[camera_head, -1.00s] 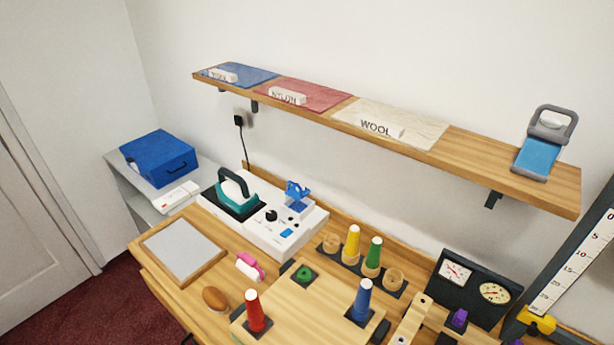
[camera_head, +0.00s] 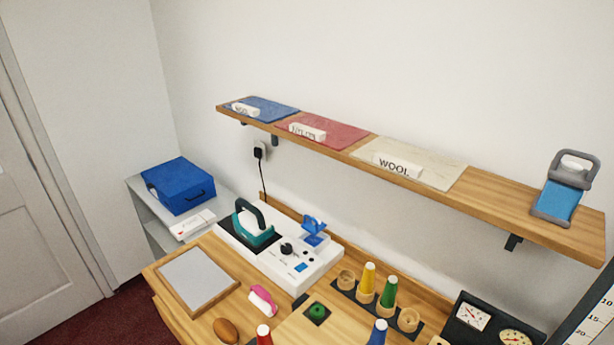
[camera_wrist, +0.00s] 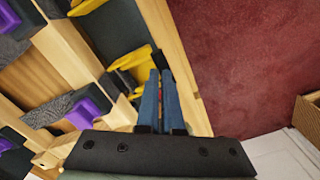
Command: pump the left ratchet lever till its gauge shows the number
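No ratchet lever can be told for sure in the head view. The wrist view shows my gripper (camera_wrist: 161,75) with its two blue fingers almost together and nothing visible between them. Its tips are beside a yellow part (camera_wrist: 130,62) and a small black part at a wooden edge. Purple pieces (camera_wrist: 90,98) lie to the left. I cannot tell whether any of these is the lever.
A dark post with a number scale (camera_head: 590,328) stands at the far right. A wall shelf (camera_head: 490,193) runs above the counter. Coloured cones, a white device (camera_head: 285,250) and a grey pad (camera_head: 196,278) occupy the counter. Dark red floor (camera_wrist: 245,50) shows beyond the wooden edge.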

